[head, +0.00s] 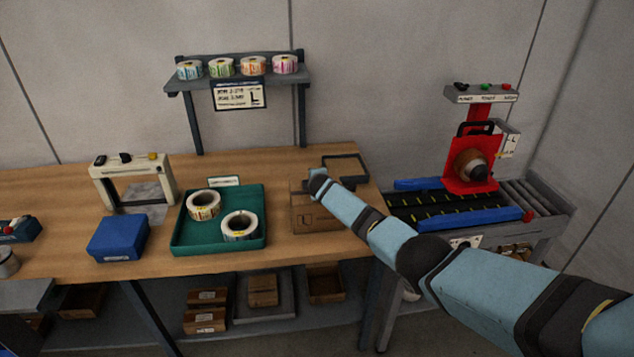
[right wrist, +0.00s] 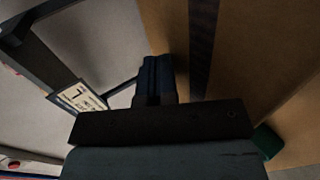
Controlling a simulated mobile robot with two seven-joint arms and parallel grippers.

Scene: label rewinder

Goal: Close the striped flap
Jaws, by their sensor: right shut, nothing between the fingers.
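A cardboard box (head: 305,222) stands on the wooden bench, and my right arm covers part of its top. Brown panels (right wrist: 270,50) fill the right of the right wrist view; a dark, faintly striped band (right wrist: 203,45) runs along one. I cannot tell for certain whether this is the striped flap, or how far it stands open. My right gripper (head: 317,174) is at the box's top in the head view. In the right wrist view its fingers (right wrist: 151,70) are together and empty, close to the brown panel; contact cannot be told. My left gripper is not in view.
A green tray (head: 218,248) with two label rolls stands left of the box. A dark-edged frame (head: 346,158) lies behind it. A shelf (head: 238,80) with several rolls rises at the back. A conveyor with a red machine (head: 470,163) is at the right.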

